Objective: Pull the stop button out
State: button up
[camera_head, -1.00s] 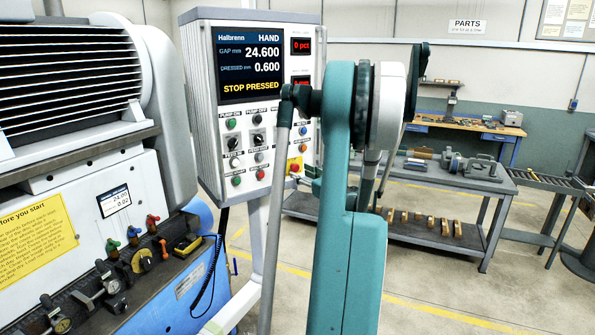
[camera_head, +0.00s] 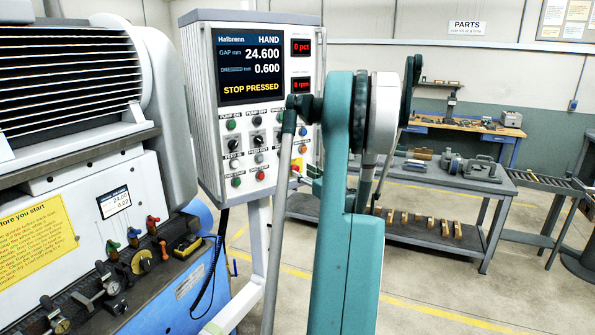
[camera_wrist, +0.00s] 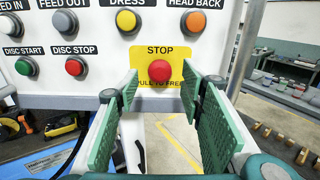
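The red stop button (camera_wrist: 160,70) sits on a yellow plate (camera_wrist: 139,52) labelled STOP at the bottom of the control panel (camera_wrist: 95,20) in the wrist view. My gripper (camera_wrist: 161,79) is open, its green pads on either side of the button, with a visible gap to each. I cannot tell how deep the tips reach relative to the button. In the head view the panel (camera_head: 206,100) reads STOP PRESSED, and my arm hides most of the gripper and the button.
Disc start (camera_wrist: 25,67) and disc stop (camera_wrist: 74,67) buttons are left of the plate, with dress (camera_wrist: 125,20) and head back (camera_wrist: 194,22) above. The grinder (camera_head: 90,190) is at left. A grey workbench (camera_head: 420,180) stands behind my arm at right.

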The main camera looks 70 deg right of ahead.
aim_at(297, 169)
jog(key=shift+x, duration=2.5)
jog(key=shift+c, duration=0.2)
jog(key=c, duration=1.2)
jog(key=shift+s+a+b, duration=0.35)
jog(key=shift+s, duration=0.1)
jog(key=o, duration=1.2)
jog(key=shift+s, duration=0.1)
jog(key=shift+o, duration=0.2)
jog(key=shift+s, duration=0.1)
jog(key=v, duration=1.1)
jog(key=shift+s+a, duration=0.3)
